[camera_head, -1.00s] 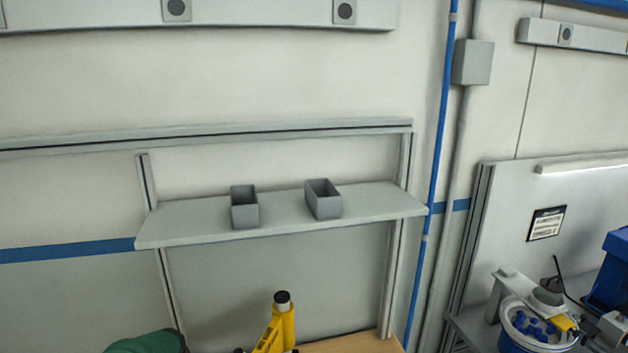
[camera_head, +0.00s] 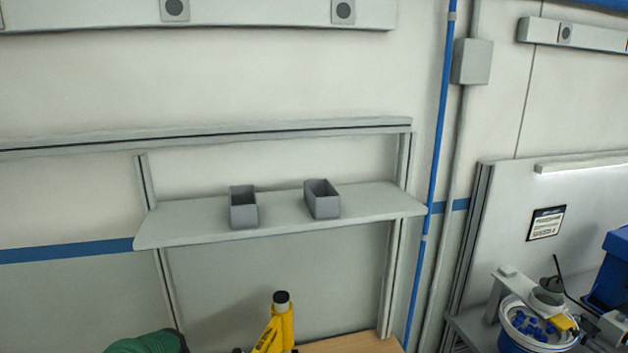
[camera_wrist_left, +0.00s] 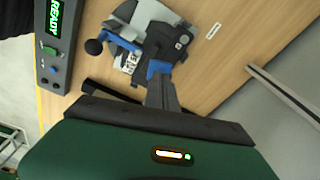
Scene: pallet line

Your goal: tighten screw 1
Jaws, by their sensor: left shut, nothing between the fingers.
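In the left wrist view, my left gripper (camera_wrist_left: 160,84) is shut and empty, its narrow grey fingers reaching from the dark green body toward a grey fixture (camera_wrist_left: 164,40). The fixture has blue parts and a black ball knob (camera_wrist_left: 93,46), and sits on a wooden bench top (camera_wrist_left: 218,62). The fingertips are at or just above the fixture's near side; I cannot tell if they touch it. No screw can be made out clearly. My right gripper is in neither view.
A control box with a green READY display (camera_wrist_left: 54,20) lies left of the fixture. In the head view, a yellow tool with a black cap (camera_head: 277,325) stands on the bench. Two grey bins (camera_head: 243,212) (camera_head: 322,204) sit on the shelf (camera_head: 180,228). A bucket of blue parts (camera_head: 515,338) is at right.

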